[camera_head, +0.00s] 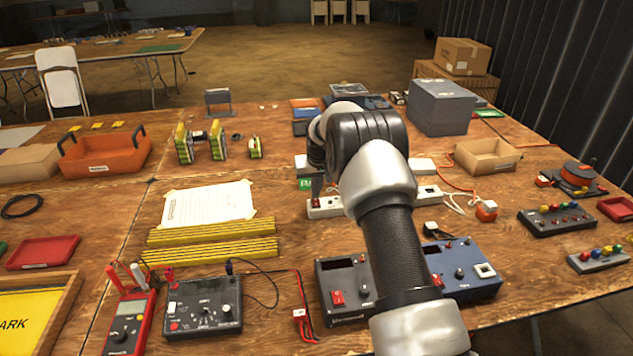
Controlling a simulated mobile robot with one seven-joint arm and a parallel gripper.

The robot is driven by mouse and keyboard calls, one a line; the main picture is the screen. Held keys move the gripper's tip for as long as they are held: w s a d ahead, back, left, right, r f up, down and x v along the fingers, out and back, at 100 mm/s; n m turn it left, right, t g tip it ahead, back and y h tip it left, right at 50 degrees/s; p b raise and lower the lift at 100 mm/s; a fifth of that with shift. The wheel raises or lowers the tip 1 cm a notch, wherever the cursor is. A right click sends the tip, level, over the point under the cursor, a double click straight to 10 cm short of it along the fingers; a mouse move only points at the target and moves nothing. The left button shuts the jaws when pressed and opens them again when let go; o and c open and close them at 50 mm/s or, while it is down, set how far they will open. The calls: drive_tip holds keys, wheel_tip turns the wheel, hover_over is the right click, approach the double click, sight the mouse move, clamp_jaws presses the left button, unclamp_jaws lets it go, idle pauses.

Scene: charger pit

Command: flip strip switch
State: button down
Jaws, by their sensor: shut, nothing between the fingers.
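A white power strip (428,193) lies across the middle of the wooden table, its centre hidden behind my arm. Its left end shows below my gripper, with dark marks on top.
Another white strip-like thing (423,165) lies behind my arm. A dark box with a red switch (337,297) and a blue box (462,268) stand in front. Yellow-black bars (212,242) and a paper sheet (208,204) lie left.

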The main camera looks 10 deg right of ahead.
drive_tip(key=shift+f, duration=0.6)
